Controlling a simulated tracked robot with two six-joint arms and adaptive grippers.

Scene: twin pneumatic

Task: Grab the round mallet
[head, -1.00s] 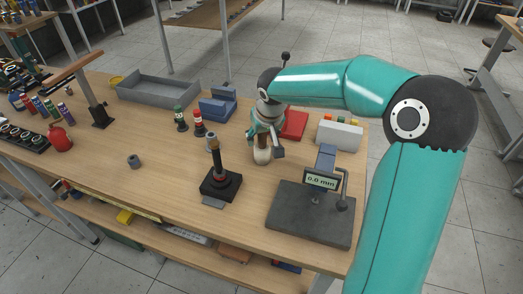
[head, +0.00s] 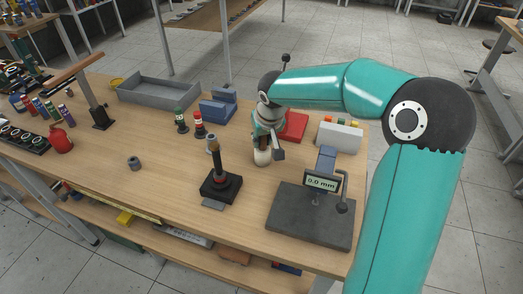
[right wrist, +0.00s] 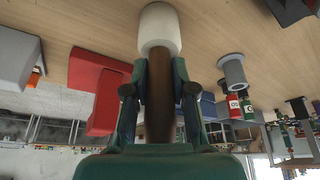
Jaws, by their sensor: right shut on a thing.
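The round mallet has a cream-white rounded head (head: 262,157) and a brown handle (right wrist: 159,112). It stands upright on the workbench with its head down, beside the black-based post. My right gripper (right wrist: 160,70) comes from above, its fingers on either side of the handle just above the head, and is shut on it. In the head view this gripper (head: 267,140) hides most of the handle. Whether the head touches the bench is hard to tell. My left gripper is not in view.
A grey tray (head: 150,92) lies farther back. The bench's left middle is mostly clear.

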